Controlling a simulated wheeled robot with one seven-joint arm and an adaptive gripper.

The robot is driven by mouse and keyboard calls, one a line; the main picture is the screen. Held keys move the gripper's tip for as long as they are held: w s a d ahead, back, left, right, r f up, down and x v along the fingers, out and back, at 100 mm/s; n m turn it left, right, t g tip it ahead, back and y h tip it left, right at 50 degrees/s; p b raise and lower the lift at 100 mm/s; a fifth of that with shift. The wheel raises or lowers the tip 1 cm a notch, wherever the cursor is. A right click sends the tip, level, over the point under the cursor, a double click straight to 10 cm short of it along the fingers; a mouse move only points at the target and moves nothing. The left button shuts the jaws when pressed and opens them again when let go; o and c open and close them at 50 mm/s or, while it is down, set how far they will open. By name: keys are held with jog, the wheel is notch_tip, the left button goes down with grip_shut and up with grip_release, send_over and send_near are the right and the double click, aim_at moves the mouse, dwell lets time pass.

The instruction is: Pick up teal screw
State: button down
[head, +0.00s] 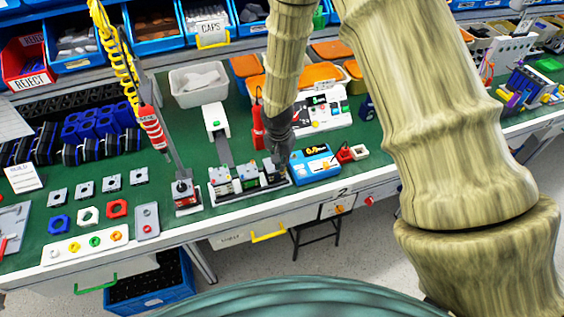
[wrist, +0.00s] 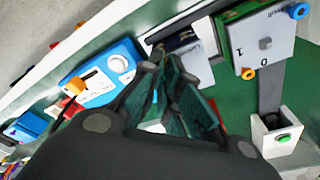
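I cannot pick out a teal screw for certain in either view. My gripper (head: 279,160) points down at the workbench, at the right end of a small fixture with grey-topped blocks (head: 238,178). In the wrist view my gripper (wrist: 168,68) shows dark fingers with dark green faces. Their tips are close to each other, beside a blue box with a white dial (wrist: 118,65). The fingers hide what lies between and under them, so I cannot tell whether they hold anything. The blue box also shows in the head view (head: 316,165), just right of my gripper.
A grey switch plate marked 1 and 0 (wrist: 262,46) is right of the fingers in the wrist view. A red-and-grey device (head: 186,192) stands left of the fixture. A white bin (head: 198,84) and orange bins (head: 318,72) stand behind.

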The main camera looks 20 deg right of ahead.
jog(key=shift+w+r+b, duration=0.1)
jog(key=shift+r+b, duration=0.65)
jog(key=shift+r, duration=0.65)
jog(key=shift+s+r+b, duration=0.25)
jog(key=shift+b, duration=0.05)
jog(key=s+a+r+b, duration=0.1)
jog(key=s+b, duration=0.1)
jog(key=s, duration=0.5)
jog(key=s+a+b, duration=0.2)
jog(key=s, duration=0.6)
jog(key=shift+s+a+r+b, duration=0.15)
jog(key=shift+a+r+b, duration=0.1)
jog(key=shift+r+b, duration=0.1)
jog(key=shift+r, duration=0.1)
notch_tip(320, 180, up, 3)
jog(key=p, duration=0.3)
jog(key=shift+f, duration=0.2)
